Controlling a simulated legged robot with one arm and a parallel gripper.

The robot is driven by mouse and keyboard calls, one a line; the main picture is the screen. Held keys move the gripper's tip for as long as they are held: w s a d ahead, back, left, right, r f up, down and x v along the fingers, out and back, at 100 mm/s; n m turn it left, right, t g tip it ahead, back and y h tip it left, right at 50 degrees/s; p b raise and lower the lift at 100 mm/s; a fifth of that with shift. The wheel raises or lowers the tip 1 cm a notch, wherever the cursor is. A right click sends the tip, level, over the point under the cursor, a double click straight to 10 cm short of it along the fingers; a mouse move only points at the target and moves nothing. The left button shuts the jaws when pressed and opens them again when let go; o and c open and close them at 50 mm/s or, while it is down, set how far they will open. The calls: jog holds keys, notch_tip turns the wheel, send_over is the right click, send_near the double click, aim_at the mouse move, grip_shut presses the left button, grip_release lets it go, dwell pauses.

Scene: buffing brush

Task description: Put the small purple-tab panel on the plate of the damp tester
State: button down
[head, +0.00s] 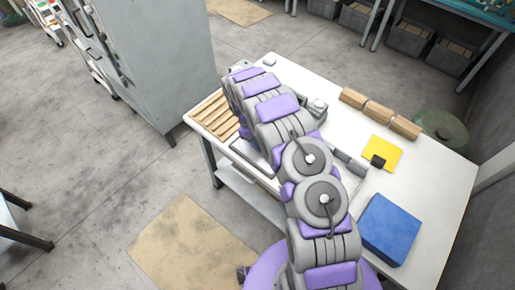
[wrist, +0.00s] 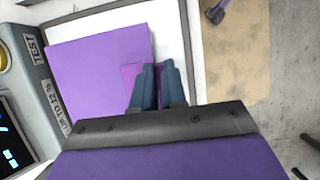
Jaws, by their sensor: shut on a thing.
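In the wrist view my gripper (wrist: 157,72) has its dark blue fingers closed on the small purple tab (wrist: 130,76) at the edge of the purple panel (wrist: 95,70). The panel appears flat over the white plate (wrist: 170,25) of the damp tester. I cannot tell whether it touches the plate. The grey tester body (wrist: 40,75), marked TEST, is at the left, with a dark screen (wrist: 14,145). In the head view my arm hides the gripper, the panel and most of the tester; part of what seems to be the plate's edge (head: 243,157) shows beside the arm.
On the white table (head: 420,180) lie a blue panel (head: 391,228), a yellow panel (head: 384,148) with a dark tab, several wooden blocks (head: 379,112) at the back and wooden slats (head: 213,118) at the left. A grey cabinet (head: 160,55) stands behind the left side.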

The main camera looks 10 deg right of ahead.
notch_tip(320, 180, down, 4)
jog(key=shift+w+r, duration=0.1)
jog(key=shift+r, duration=0.15)
jog(key=c, duration=1.2)
grip_release()
